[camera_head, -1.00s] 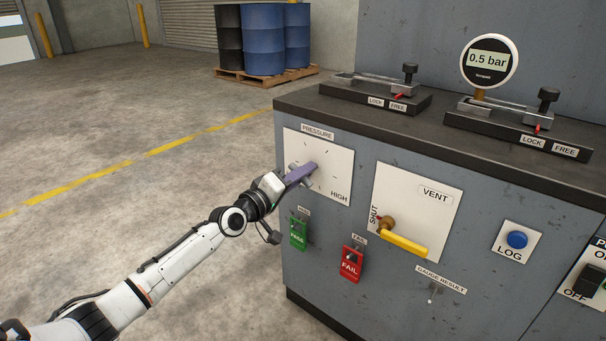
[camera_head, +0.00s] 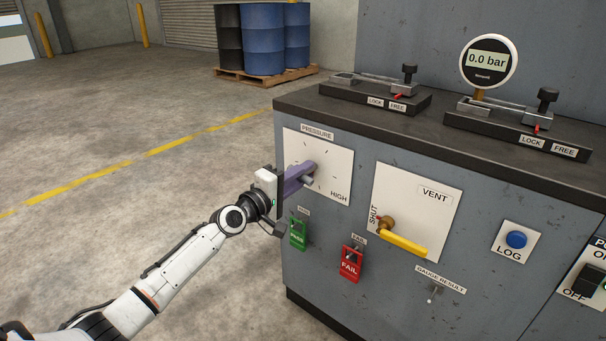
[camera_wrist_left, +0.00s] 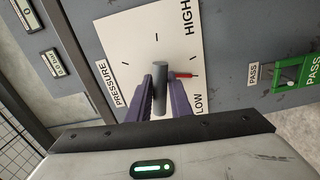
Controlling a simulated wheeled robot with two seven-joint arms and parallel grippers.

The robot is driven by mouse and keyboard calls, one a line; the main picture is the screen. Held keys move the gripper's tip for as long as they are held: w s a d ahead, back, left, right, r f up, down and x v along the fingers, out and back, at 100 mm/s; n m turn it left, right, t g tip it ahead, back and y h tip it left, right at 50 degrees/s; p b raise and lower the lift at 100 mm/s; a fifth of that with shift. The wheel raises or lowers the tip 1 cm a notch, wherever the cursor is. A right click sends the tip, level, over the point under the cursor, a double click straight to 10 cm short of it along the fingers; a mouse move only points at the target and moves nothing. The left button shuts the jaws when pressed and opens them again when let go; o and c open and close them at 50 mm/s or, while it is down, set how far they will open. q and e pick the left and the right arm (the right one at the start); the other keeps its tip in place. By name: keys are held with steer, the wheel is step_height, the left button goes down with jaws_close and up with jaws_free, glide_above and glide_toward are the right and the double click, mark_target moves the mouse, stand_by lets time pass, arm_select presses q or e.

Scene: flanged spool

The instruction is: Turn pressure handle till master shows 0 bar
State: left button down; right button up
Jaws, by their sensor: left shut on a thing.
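The master gauge (camera_head: 488,60) on the bench top reads 0.0 bar. The pressure handle (camera_head: 307,181) is a grey bar on the white PRESSURE plate (camera_head: 335,165) at the cabinet's left front. My left gripper (camera_head: 300,173) is at the plate with its purple fingers shut on the handle. In the left wrist view the grey handle (camera_wrist_left: 161,80) stands between the two fingers (camera_wrist_left: 160,92). A red pointer (camera_wrist_left: 184,75) beside it points toward the LOW end of the scale. My right gripper is not in view.
Right of the plate are the yellow VENT lever (camera_head: 403,243) and blue LOG button (camera_head: 516,240). Two clamp fixtures stand on top. The floor at left is clear.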

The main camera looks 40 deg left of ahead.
arm_select(q)
steer(key=c, duration=1.7)
jaws_free()
steer(key=shift+a, duration=0.1)
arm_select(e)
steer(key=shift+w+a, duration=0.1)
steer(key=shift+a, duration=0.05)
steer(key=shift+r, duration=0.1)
